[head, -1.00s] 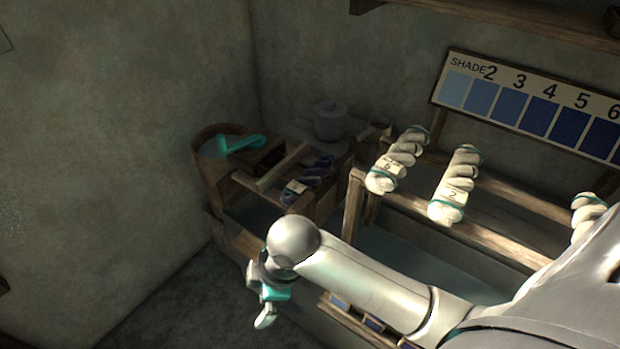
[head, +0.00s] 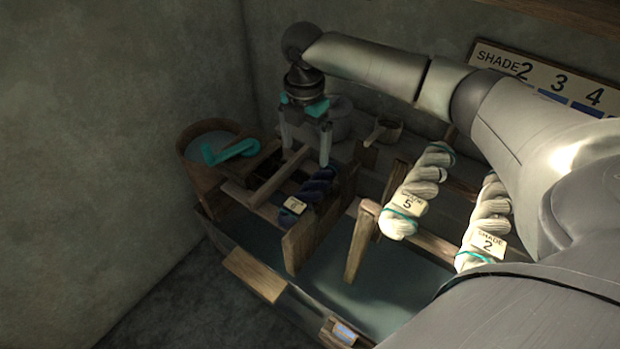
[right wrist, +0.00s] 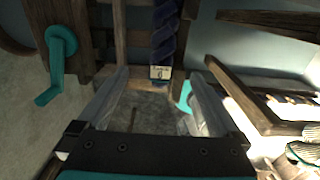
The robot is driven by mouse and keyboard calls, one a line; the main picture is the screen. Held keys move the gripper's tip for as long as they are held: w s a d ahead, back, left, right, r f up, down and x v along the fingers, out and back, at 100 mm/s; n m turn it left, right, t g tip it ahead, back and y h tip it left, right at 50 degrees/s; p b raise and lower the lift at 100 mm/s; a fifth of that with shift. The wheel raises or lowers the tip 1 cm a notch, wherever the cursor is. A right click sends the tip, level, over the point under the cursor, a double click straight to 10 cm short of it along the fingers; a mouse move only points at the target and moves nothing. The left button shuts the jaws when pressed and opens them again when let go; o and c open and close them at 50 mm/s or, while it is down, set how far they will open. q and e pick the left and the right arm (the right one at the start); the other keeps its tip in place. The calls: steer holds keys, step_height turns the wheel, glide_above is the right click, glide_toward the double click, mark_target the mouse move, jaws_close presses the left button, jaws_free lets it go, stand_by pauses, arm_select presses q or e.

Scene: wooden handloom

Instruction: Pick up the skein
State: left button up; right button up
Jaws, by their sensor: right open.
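A dark blue twisted skein (head: 318,187) with a pale tag (head: 293,206) lies across the wooden rails at the middle left. In the right wrist view the same dark skein (right wrist: 165,38) runs down from the top edge, with its tag near the fingertips. My right gripper (head: 305,153) is open, pointing down above and slightly behind the skein, with nothing visible between its fingers. Pale skeins, one tagged 5 (head: 417,190) and one tagged 2 (head: 487,222), hang over the rails to the right. My left gripper is not in view.
A wooden tub with a teal crank (head: 230,152) stands at the left. A grey pot (head: 345,122) is behind the gripper. A wooden post (head: 362,242) and an upright board (head: 303,238) rise beside the skein. A shade board (head: 545,80) hangs at the back right.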

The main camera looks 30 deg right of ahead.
steer(key=b, duration=0.1)
glide_toward(308, 191)
steer(key=shift+a+f, duration=0.2)
steer(key=shift+a, duration=0.05)
step_height(308, 191, down, 4)
steer(key=shift+w+f+b, duration=0.1)
steer(key=shift+b, duration=0.45)
steer(key=shift+f, duration=0.35)
steer(key=f, duration=0.1)
steer(key=f+b, duration=0.1)
steer(key=f, duration=0.3)
steer(key=shift+d+b, duration=0.25)
steer(key=shift+b, duration=0.1)
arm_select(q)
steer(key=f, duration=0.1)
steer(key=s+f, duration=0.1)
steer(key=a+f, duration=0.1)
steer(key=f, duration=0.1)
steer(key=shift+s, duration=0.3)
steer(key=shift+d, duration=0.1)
arm_select(e)
steer(key=shift+c, duration=0.2)
